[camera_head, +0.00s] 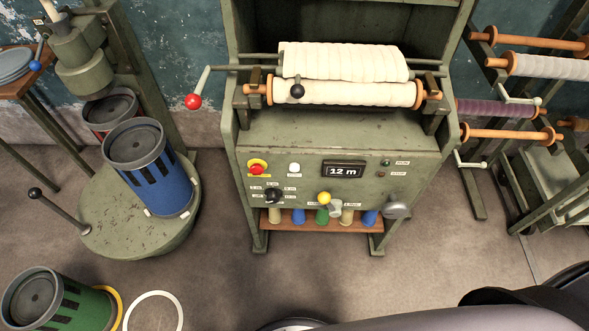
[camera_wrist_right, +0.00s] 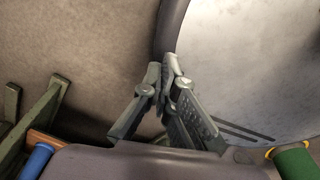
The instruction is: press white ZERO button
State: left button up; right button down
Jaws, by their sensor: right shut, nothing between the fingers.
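The white button (camera_head: 294,169) is on the front panel of the green machine (camera_head: 338,132), right of a red button on a yellow plate (camera_head: 258,167) and left of the display (camera_head: 343,171), which reads "12 m". Its lettering is too small to read. Nothing covers it. My right gripper (camera_wrist_right: 168,72) shows in the right wrist view, its fingers shut together and empty, over the floor and a pale rounded surface. The button does not show in that view. My left gripper is not in view.
The panel also holds a black knob (camera_head: 273,195), a yellow-tipped lever (camera_head: 324,198) and small lamps. A red-knobbed crank (camera_head: 194,101) sticks out left. Coloured spools stand on a low shelf (camera_head: 264,223). A blue drum (camera_head: 150,170) stands left; floor before the machine is clear.

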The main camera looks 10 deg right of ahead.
jog(key=w+a+r+n+t, duration=0.1)
jog(key=w+r+n+t, duration=0.1)
jog(key=w+r+n, duration=0.55)
jog(key=w+a+r+n+t+y, duration=0.15)
jog(key=w+n, duration=0.25)
jog(key=w, duration=0.6)
jog(key=w+a+r+n+t+h, duration=0.1)
jog(key=w+r+n+t, duration=0.1)
jog(key=w+r+n, duration=0.5)
jog(key=w+a+r+n+t+y, duration=0.1)
jog(key=w+a+r+n, duration=0.2)
jog(key=r, duration=0.5)
jog(key=w+a+r+n+t+y, duration=0.2)
jog(key=a+r+n, duration=0.3)
jog(key=r+n, duration=0.3)
jog(key=w+a+r+n+t+y, duration=0.1)
jog(key=w+a+r+n+t, duration=0.1)
jog(key=r+n, duration=0.4)
notch_tip(320, 180, up, 2)
jog(key=shift+w+a+r+p, duration=0.1)
jog(key=shift+w+a+p, duration=0.25)
jog(key=shift+w+a, duration=0.65)
jog(key=shift+a+y, duration=0.1)
jog(key=shift+y, duration=0.15)
